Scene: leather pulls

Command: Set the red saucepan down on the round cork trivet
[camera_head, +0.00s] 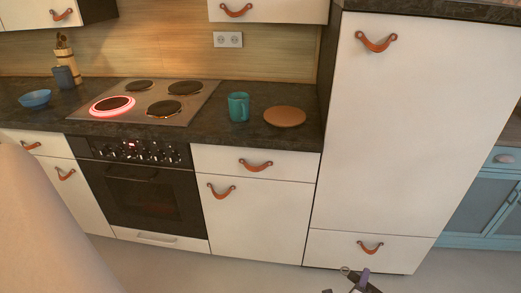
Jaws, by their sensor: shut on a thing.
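The round cork trivet (285,117) lies flat and bare on the dark counter, to the right of a teal mug. I see no red saucepan in this view. Small dark and purple parts (362,279) show at the bottom edge, in front of the tall cabinet's foot. They may be part of my gripper, but they are mostly cut off. I cannot see fingertips or anything held between them.
The teal mug (238,107) stands close left of the trivet. The hob (148,101) has a front-left burner (112,106) glowing red. A blue bowl (35,98) sits far left. A tall white cabinet (400,140) borders the counter on the right.

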